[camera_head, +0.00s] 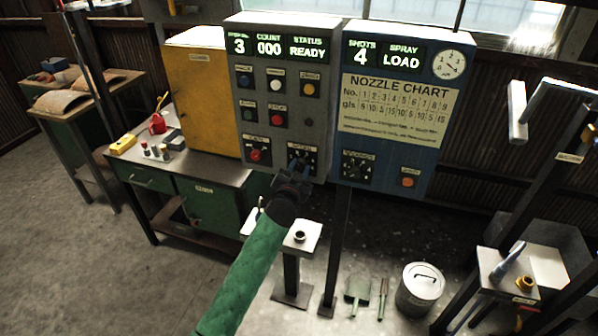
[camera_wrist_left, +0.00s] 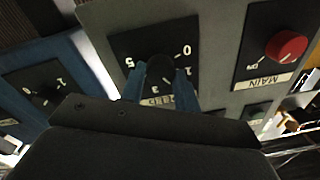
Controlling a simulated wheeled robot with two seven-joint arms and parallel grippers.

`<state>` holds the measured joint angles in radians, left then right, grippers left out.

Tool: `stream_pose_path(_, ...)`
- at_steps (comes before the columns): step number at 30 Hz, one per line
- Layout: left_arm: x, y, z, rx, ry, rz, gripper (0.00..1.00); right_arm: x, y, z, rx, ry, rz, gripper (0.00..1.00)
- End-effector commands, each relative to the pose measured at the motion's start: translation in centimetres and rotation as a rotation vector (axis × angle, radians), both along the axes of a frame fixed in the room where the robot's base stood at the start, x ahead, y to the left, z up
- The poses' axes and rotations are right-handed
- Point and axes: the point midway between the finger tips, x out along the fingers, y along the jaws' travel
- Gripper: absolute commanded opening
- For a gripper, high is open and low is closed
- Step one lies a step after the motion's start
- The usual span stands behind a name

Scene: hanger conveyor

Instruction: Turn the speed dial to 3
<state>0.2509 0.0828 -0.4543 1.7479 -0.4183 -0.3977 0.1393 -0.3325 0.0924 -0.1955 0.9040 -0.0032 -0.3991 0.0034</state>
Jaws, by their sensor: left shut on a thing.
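The speed dial (camera_head: 301,158) is a dark knob on a black plate at the lower right of the grey control panel (camera_head: 318,100). In the left wrist view the knob (camera_wrist_left: 160,70) sits between my blue fingertips, with 0, 3 and 5 readable on its scale. The fingers hide part of the scale and label. My left gripper (camera_head: 296,172) is shut on the knob, its green-sleeved arm rising from below. The panel's speed display (camera_head: 238,45) reads 3, the count reads 000 and the status reads READY. My right gripper is not in view.
The red main switch (camera_head: 256,155) is left of the dial. The blue panel (camera_head: 415,75), with its own dial (camera_head: 356,168), stands to the right. A yellow cabinet (camera_head: 200,95) is on the left. A lidded can (camera_head: 420,287) stands on the floor.

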Motion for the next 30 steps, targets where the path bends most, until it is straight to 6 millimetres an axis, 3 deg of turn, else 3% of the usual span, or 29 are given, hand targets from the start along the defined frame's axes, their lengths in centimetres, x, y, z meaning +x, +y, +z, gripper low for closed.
stream_pose_path(6, 0.0, 0.0, -0.1, 0.197, -0.064, -0.001, 0.09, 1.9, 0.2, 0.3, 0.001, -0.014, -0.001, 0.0)
stream_pose_path(15, 0.0, 0.0, -0.1, 0.469, -0.153, 0.0, 0.09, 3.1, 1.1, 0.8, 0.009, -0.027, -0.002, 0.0)
stream_pose_path(30, 0.0, 0.0, -0.2, 0.813, -0.262, -0.001, 0.09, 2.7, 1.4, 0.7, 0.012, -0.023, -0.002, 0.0)
